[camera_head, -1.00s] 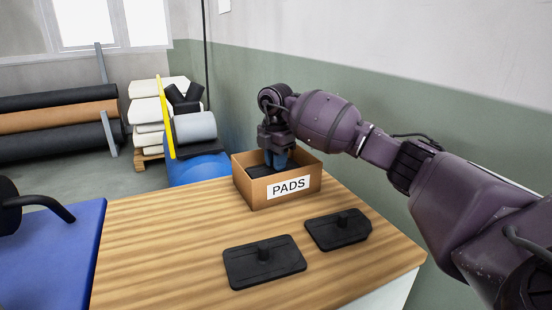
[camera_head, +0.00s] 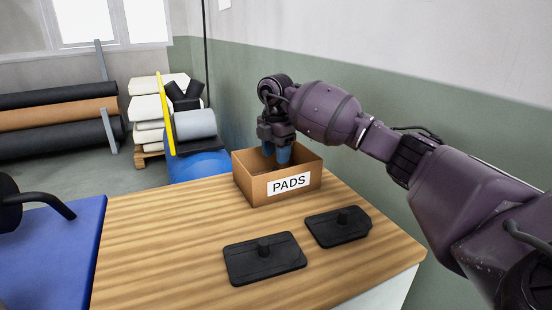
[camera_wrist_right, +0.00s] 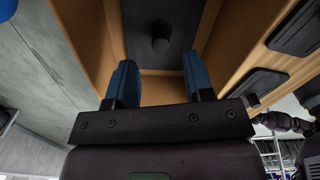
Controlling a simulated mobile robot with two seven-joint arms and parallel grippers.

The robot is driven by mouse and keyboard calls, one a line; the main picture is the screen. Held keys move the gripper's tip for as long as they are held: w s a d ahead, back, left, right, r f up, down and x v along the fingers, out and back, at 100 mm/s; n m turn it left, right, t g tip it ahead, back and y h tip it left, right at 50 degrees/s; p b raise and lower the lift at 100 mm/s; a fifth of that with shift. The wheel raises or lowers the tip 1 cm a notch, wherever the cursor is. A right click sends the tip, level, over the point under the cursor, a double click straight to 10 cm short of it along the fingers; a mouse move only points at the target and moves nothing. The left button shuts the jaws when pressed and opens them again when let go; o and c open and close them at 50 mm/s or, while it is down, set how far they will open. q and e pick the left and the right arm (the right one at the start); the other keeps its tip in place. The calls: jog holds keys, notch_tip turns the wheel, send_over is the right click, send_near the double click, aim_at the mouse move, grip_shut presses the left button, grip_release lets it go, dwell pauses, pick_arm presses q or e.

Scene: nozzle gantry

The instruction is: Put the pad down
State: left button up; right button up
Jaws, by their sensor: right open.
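The open cardboard box labelled PADS (camera_head: 255,190) stands at the back of the wooden table. My right gripper (camera_head: 276,155) points down over the box, its blue fingers apart and empty, with the tips near rim height. In the right wrist view, a black pad with a round knob (camera_wrist_right: 160,24) lies inside the box, apart from the fingers (camera_wrist_right: 158,82). The head view does not show this pad behind the front wall. Two other black pads lie flat on the table, one front left (camera_head: 265,262) and one right (camera_head: 338,229). My left gripper is not in view.
The wooden table (camera_head: 160,245) is clear to the left of the pads. A blue surface (camera_head: 65,255) adjoins it on the left. The wall (camera_head: 400,110) stands close behind the box. Rolls (camera_head: 60,115) and stacked white blocks (camera_head: 150,112) stand beyond.

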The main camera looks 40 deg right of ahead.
aim_at(276, 169)
notch_tip(276, 169, up, 11)
jog(key=p, duration=0.1)
jog(key=shift+p, duration=0.3)
jog(key=shift+r, duration=0.15)
